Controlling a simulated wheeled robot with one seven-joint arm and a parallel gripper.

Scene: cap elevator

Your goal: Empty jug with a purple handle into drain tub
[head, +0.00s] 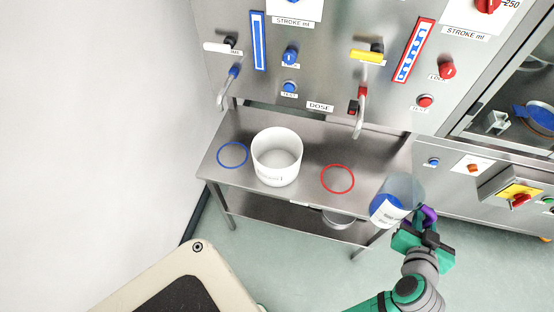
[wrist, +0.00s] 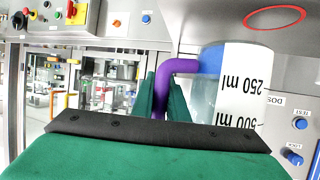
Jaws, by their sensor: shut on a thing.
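The jug (head: 391,205) with a purple handle is clear with a white label and blue in it. It is held tilted off the right end of the steel table. My gripper (head: 425,222) is shut on its purple handle. In the wrist view the purple handle (wrist: 181,66) sits between the green fingers (wrist: 156,98), and the jug (wrist: 232,85) shows volume marks upside down. A white tub (head: 276,160) stands on the table between the blue and red rings; its label is too small to read surely, and it looks empty.
The steel table (head: 233,175) carries a blue ring (head: 232,154) and a red ring (head: 337,179). Two spouts (head: 358,122) hang over its back from the dosing panel (head: 320,60). A round metal pan (head: 338,219) is on the lower shelf. A machine cabinet (head: 480,170) stands at right.

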